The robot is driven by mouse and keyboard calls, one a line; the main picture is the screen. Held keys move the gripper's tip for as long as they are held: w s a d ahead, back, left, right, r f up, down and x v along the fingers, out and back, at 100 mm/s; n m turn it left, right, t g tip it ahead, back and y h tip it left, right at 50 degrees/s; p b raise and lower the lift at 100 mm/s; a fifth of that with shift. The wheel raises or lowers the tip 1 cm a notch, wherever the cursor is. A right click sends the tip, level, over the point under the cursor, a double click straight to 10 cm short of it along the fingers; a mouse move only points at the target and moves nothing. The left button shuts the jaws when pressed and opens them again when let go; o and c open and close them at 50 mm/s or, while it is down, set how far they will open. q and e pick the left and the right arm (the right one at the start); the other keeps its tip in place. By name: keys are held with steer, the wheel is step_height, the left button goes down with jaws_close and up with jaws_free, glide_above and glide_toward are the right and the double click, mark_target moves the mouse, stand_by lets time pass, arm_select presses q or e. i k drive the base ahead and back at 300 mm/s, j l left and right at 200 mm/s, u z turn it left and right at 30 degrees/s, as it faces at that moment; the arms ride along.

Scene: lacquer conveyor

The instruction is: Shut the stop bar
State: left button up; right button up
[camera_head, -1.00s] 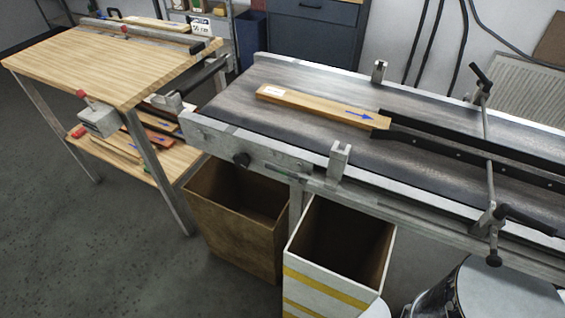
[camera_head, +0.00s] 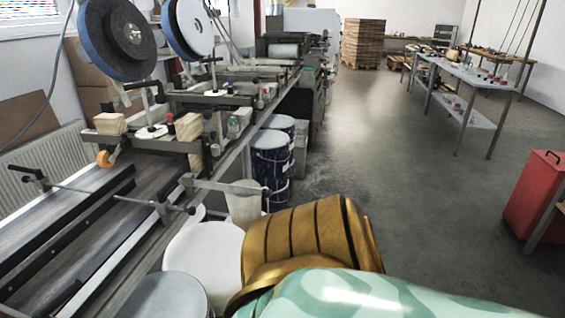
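A grey bar (camera_head: 228,187) sticks out sideways from a bracket on the conveyor's near rail, past the belt's edge and above the buckets. It looks like the stop bar, swung out away from the belt, though I cannot be sure. The conveyor belt (camera_head: 62,248) with its dark guide rails runs from the lower left toward the machines. A thin rod (camera_head: 88,193) crosses above the belt, with clamp handles at its ends. Neither of my grippers is in view.
White and grey drums (camera_head: 200,255) stand beside the conveyor, with blue drums (camera_head: 270,165) farther along. A machine with large rollers (camera_head: 115,38) stands over the belt. A red bin (camera_head: 532,192) and a long table (camera_head: 470,85) are at right. The middle floor is clear.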

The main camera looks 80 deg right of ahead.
mark_target(197, 182)
steer(key=z, duration=2.55)
steer(key=k+l, duration=0.05)
steer(key=l, duration=0.05)
